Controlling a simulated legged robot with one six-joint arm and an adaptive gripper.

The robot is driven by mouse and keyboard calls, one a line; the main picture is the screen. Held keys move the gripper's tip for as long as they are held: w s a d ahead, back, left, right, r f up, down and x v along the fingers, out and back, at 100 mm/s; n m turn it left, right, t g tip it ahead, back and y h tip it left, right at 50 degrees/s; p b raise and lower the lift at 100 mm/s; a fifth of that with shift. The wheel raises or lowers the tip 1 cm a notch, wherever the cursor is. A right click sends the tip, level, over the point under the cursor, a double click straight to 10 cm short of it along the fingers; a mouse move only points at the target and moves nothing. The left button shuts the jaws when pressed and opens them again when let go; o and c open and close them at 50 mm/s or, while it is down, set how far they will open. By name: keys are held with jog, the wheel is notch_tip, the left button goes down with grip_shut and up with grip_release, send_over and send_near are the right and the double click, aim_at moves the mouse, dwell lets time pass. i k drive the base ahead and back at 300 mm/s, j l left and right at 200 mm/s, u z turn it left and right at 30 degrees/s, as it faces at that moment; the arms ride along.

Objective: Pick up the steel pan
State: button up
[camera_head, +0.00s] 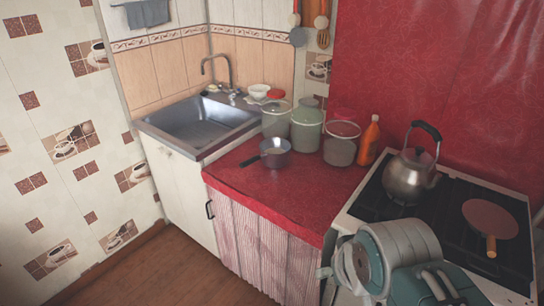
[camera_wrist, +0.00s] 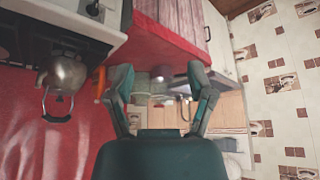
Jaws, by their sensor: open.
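The steel pan (camera_head: 275,153) stands upright on the red oilcloth counter (camera_head: 280,190), near the middle of the head view. Its dark handle points left, toward the counter's left edge. My arm shows at the lower right of the head view, in front of the stove and well apart from the pan. My gripper (camera_wrist: 160,78) shows in the wrist view with its two teal fingers spread and nothing held between them. In that view the scene is upside down, and I cannot clearly tell the pan from the dark shapes beyond the fingers.
Several lidded jars (camera_head: 308,126) stand behind and right of the pan. An orange bottle (camera_head: 369,140) is beside them. The sink (camera_head: 200,120) is left. The counter in front is clear.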

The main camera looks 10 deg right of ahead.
aim_at(274, 152)
jog(key=i+j+z, duration=0.15)
jog(key=z, duration=0.35)
jog(key=i+j+z, duration=0.1)
jog(key=j+z, duration=0.15)
jog(key=z, duration=0.2)
jog(key=i+j+z, duration=0.15)
jog(key=j, duration=0.35)
jog(key=i+j+z, duration=0.15)
jog(key=j, duration=0.3)
jog(key=j+z, duration=0.1)
jog(key=j, duration=0.4)
jog(key=i+j+z, duration=0.15)
jog(key=j, duration=0.9)
jog(key=i+j, duration=0.1)
jog(key=j, duration=0.4)
